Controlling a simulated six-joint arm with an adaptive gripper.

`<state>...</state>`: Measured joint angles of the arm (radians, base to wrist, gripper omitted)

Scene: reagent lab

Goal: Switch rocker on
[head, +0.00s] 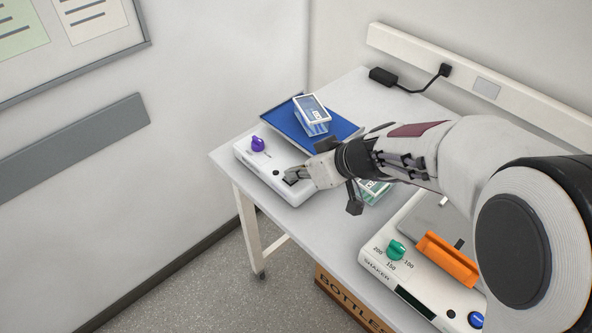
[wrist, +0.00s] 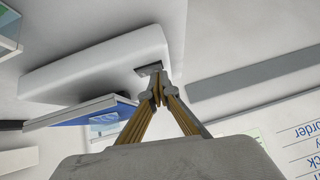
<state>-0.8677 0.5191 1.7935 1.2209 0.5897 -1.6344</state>
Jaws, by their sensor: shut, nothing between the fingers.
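The rocker is a white unit (head: 262,160) with a blue platform (head: 278,117), a purple knob (head: 257,143) and a small dark button (head: 276,172) on its front panel. My gripper (head: 288,174) is shut and empty, its fingertips at the right end of that panel beside a dark switch (head: 291,181). In the wrist view the shut fingertips (wrist: 157,88) are right by the dark switch (wrist: 148,69) on the white body (wrist: 95,68). Whether they touch it cannot be told. The fingers partly hide the switch, and its position is not readable.
A clear box with a white lid (head: 312,108) sits on the blue platform. A shaker (head: 378,267) with a green knob and an orange bar (head: 447,258) stands at the front right. A power adapter (head: 383,76) lies at the back. A cardboard box (head: 345,305) is below the table.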

